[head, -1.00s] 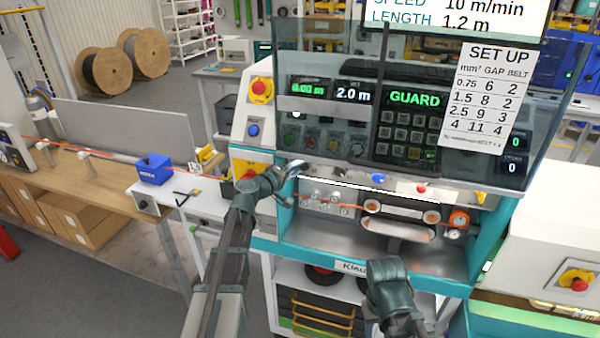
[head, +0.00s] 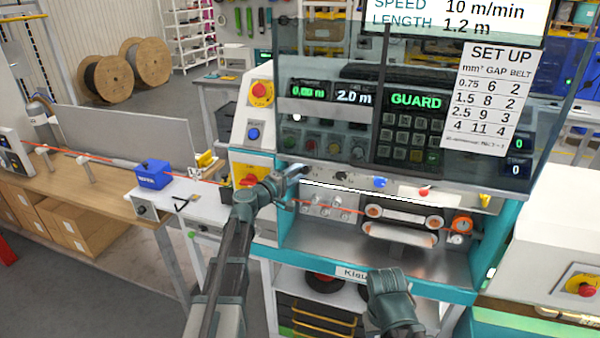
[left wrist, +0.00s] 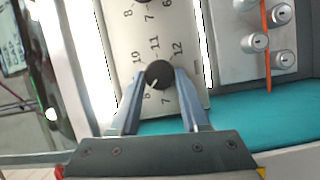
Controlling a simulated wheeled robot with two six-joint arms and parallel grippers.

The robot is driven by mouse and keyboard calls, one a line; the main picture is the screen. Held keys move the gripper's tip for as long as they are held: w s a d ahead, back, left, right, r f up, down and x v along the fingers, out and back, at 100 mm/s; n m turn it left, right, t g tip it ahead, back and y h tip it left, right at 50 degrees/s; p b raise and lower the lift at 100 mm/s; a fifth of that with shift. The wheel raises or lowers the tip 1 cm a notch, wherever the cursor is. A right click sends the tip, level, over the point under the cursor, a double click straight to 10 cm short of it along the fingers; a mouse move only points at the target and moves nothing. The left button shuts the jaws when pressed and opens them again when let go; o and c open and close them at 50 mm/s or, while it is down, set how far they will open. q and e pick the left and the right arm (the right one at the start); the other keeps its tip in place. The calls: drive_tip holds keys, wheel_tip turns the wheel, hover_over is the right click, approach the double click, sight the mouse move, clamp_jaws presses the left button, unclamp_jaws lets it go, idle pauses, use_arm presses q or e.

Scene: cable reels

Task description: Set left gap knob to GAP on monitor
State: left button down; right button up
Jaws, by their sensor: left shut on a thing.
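A black gap knob (left wrist: 159,75) with a white pointer mark shows in the left wrist view. Its mark points to the lower left, between the 10 and a number partly hidden near the finger. The printed scale (left wrist: 154,42) around it reads 10, 11, 12 and 7. My left gripper (left wrist: 158,88) is shut on this knob, one finger on each side; in the head view its tip (head: 301,171) hides the knob. The monitor (head: 455,12) shows speed 10 m/min and length 1.2 m; its upper part is cut off. My right gripper (head: 398,318) hangs low, its jaws not clear.
A SET UP sheet (head: 487,98) lists mm², GAP and BELT values. A clear guard (head: 330,60) stands above the knob strip, with a GUARD display (head: 416,101) behind it. Metal rollers and an orange cable (left wrist: 267,45) lie beside the knob. A second knob (left wrist: 143,2) is partly in view.

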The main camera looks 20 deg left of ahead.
use_arm(q)
drive_tip(key=shift+c, duration=2)
unclamp_jaws()
drive_tip(key=v, duration=1.3)
drive_tip(key=shift+s+a, duration=0.2)
drive_tip(key=shift+s, duration=0.15)
drive_tip(key=shift+f, duration=0.1)
drive_tip(key=s+d+f+m+g, duration=0.3)
drive_tip(key=d+f+g, duration=0.15)
drive_tip(key=d, duration=0.35)
drive_tip(key=s+d+f+m+g, duration=0.35)
drive_tip(key=d+f, duration=0.25)
drive_tip(key=d, duration=0.2)
drive_tip(key=s+d+f+m+g, duration=0.4)
drive_tip(key=d+f, duration=0.1)
drive_tip(key=d, duration=0.2)
drive_tip(key=s+f+m+g+y, duration=0.4)
drive_tip(key=s+y, duration=0.4)
drive_tip(key=s, duration=0.5)
wheel_tip(320, 180, down, 2)
drive_tip(key=shift+d+f+m+g+y, duration=0.1)
drive_tip(key=shift+d+m+g+y, duration=0.25)
drive_tip(key=shift+m, duration=0.2)
